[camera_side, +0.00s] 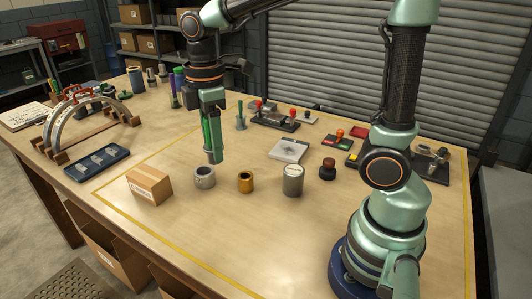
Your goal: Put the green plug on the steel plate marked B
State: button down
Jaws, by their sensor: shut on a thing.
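My gripper (212,157) points down above the bench, left of the picture's middle. It is shut on a slim bright green piece, which I take to be the green plug (206,131); the pale green fingers hide part of it. The held piece looks upright and clear of the bench, behind and above a grey ring. A flat pale steel plate (289,151) lies to the right of my gripper. A small dark mark shows on it, too small to read as B.
A grey ring (204,177), a brass ring (245,181), a steel cylinder (293,180) and a dark brown knob (327,169) stand in front of the plate. A cardboard box (149,185) is at left. A green rod on a base (240,115) stands behind. The front bench is clear.

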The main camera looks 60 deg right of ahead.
jog(key=w+d+r+m, duration=0.1)
jog(key=w+d+m, duration=0.45)
jog(key=d, duration=0.55)
jog(key=m, duration=1.2)
send_over(290, 148)
notch_tip(290, 148, down, 20)
jog(key=shift+w+r, duration=0.1)
jog(key=shift+r, duration=0.05)
jog(key=shift+c, duration=1.5)
grip_release()
jog(key=shift+f, duration=0.2)
